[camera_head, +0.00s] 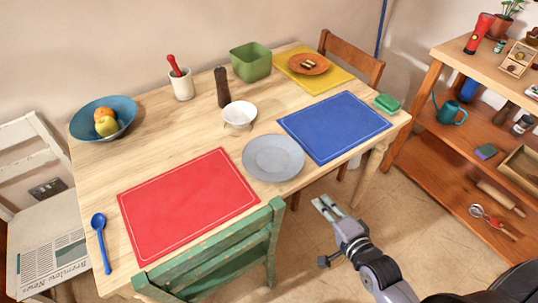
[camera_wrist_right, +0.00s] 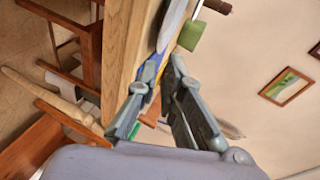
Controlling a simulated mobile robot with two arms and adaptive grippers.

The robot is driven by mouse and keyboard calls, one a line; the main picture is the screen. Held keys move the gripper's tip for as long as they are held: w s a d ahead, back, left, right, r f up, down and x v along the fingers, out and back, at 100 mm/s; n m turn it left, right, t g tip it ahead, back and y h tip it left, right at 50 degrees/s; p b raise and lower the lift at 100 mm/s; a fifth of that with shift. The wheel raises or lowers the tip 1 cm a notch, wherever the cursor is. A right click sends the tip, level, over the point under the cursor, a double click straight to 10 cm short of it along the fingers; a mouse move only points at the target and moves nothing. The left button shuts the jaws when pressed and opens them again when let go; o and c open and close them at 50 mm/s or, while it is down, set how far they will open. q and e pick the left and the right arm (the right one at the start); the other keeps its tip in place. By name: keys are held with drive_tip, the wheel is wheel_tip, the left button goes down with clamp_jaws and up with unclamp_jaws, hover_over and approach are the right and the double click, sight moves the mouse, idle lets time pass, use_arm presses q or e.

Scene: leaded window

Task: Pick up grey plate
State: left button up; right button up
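The grey plate (camera_head: 273,158) lies flat on the wooden table near its front edge, between the red mat and the blue mat, and nothing rests on it. My right gripper (camera_head: 327,207) is open and empty, in front of the table, to the right of and nearer than the plate, and apart from it. In the right wrist view its two fingers (camera_wrist_right: 166,75) show a gap, with the table edge beside them. A pale grey-blue sliver beyond the fingers may be the plate; I cannot tell. My left gripper is not in view.
A red mat (camera_head: 188,205), a blue mat (camera_head: 333,126) and a white bowl (camera_head: 239,114) surround the plate. A green chair (camera_head: 220,258) stands at the table's front. A wooden shelf (camera_head: 440,165) is at the right. Floor between table and shelf is clear.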

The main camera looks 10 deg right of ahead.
approach(296, 181)
wheel_tip(296, 181, up, 3)
drive_tip(key=shift+p+x, duration=0.55)
drive_tip(key=shift+x, duration=4.55)
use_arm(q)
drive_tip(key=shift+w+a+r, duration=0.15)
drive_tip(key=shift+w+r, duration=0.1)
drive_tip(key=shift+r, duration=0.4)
use_arm(e)
drive_tip(key=shift+s+f, duration=0.1)
drive_tip(key=shift+c, duration=0.3)
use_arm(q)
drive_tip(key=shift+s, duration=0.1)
use_arm(e)
clamp_jaws()
